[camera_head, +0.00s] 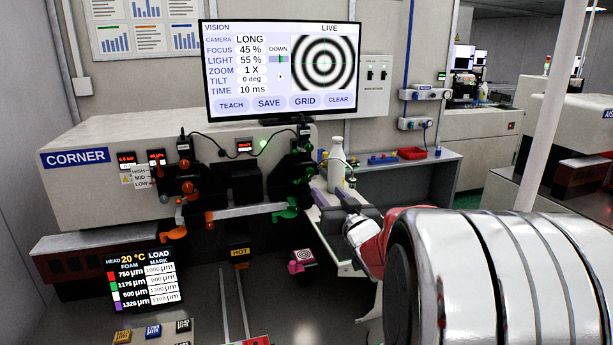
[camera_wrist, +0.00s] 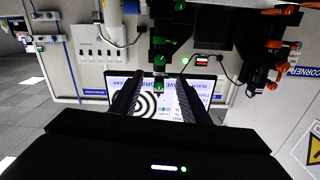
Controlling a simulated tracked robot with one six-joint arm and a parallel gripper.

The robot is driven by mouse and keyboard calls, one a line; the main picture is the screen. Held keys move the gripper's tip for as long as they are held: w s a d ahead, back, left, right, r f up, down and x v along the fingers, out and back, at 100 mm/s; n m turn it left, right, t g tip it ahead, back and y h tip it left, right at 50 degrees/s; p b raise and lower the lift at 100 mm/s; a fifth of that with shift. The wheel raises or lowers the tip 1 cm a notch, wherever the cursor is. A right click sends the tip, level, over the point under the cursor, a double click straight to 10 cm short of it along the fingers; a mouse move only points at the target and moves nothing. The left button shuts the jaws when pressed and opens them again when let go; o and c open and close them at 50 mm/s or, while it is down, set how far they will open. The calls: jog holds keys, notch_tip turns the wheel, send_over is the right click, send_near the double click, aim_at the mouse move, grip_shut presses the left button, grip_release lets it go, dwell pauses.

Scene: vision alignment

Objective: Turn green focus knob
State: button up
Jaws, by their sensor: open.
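Several green parts sit on a black post at the right end of the corner machine, including a green knob (camera_head: 308,146) near the top and a larger green handle (camera_head: 286,209) lower down. No readable label shows which is the focus knob. In the wrist view, upside down, a green knob (camera_wrist: 162,75) lies between the fingertips in the picture, and another green knob (camera_wrist: 163,41) is above it. My gripper (camera_head: 331,192) is open and empty, to the right of the post and apart from the green handle. Its two dark fingers also show in the wrist view (camera_wrist: 160,82). The monitor (camera_head: 282,70) reads FOCUS 45 %.
A white bottle (camera_head: 336,165) stands just behind my gripper. Orange knobs (camera_head: 187,187) are on the machine's left side. A target-patterned block (camera_head: 304,256) on a pink clamp is below the green handle. A shelf with a red tray (camera_head: 412,153) is at the right.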

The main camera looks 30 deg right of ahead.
aim_at(311, 173)
jog(key=shift+w, duration=0.1)
jog(key=x, duration=1.3)
jog(key=shift+w+d, duration=0.1)
jog(key=shift+w, duration=0.2)
jog(key=shift+c, duration=0.4)
jog(key=c, duration=0.9)
jog(key=shift+s+d, duration=0.1)
jog(key=shift+d, duration=0.2)
jog(key=shift+c, duration=0.4)
jog(key=shift+a, duration=0.2)
